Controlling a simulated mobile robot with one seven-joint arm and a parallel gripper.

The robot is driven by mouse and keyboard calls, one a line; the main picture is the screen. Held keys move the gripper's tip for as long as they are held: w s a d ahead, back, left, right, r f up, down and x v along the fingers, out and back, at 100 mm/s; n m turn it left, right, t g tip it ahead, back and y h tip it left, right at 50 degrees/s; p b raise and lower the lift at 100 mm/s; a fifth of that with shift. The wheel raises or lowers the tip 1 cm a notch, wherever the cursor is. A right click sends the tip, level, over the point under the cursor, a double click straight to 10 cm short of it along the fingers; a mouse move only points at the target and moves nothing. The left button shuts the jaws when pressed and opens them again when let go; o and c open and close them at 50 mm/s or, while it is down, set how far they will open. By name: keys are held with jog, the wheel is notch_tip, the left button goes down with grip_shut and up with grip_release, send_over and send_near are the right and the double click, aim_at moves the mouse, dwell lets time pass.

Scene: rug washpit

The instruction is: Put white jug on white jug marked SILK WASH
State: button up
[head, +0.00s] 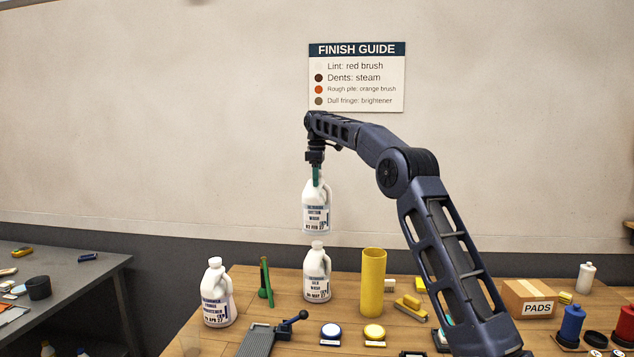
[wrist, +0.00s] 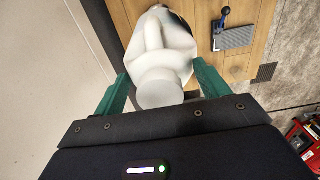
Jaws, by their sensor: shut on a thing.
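My gripper (head: 316,175) is shut on a white jug (head: 316,212) by its top and holds it upright in the air. In the wrist view the held jug (wrist: 160,50) sits between the green fingers of my gripper (wrist: 158,92). A second white jug (head: 317,277), whose label seems to read SILK WASH, stands upright on the wooden table (head: 262,283). It is below the held jug in the head view, with a small gap between them. In the wrist view the held jug hides what lies under it. Another white jug (head: 217,295) with a different label stands at the left.
A yellow cylinder (head: 373,283) stands close to the right of the SILK WASH jug. A green tool (head: 265,283) stands to its left. A grey tool with a blue knob (head: 268,337), brushes and a PADS box (head: 529,299) are also on the table.

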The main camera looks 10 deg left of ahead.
aim_at(317, 188)
jog(key=shift+f, duration=2.25)
jog(key=o, duration=2.1)
jog(key=shift+f, duration=0.1)
jog(key=shift+c, duration=0.2)
notch_tip(317, 188, up, 11)
jog(key=shift+w+r, duration=0.1)
jog(key=shift+r, duration=0.5)
